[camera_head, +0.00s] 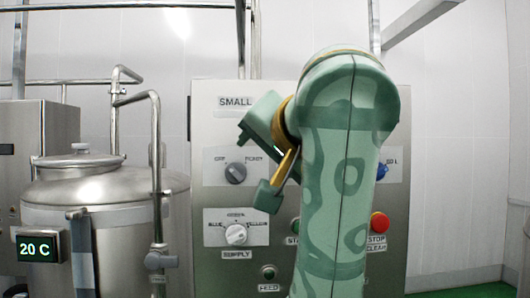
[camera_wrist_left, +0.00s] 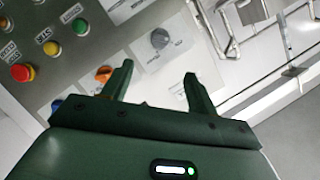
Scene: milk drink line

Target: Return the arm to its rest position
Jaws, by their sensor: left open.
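My left arm (camera_head: 345,170) rises from the bottom of the head view, bends at the top and covers part of the steel control panel (camera_head: 205,120). My left gripper (camera_head: 262,162) is on the bend's left side, in front of the panel. Its two fingers are apart with nothing between them. In the left wrist view, the gripper (camera_wrist_left: 157,75) also shows open and empty, with the panel tilted beyond it. I cannot tell the exact gap to the panel. My right gripper is in neither view.
The panel has a dark knob (camera_head: 236,173), a white knob (camera_head: 235,234), a blue knob (camera_head: 382,172) and a red stop button (camera_head: 379,222). An orange knob (camera_wrist_left: 103,74) shows in the wrist view. A steel tank (camera_head: 110,225) with pipes stands left, beside a "20 C" display (camera_head: 38,246).

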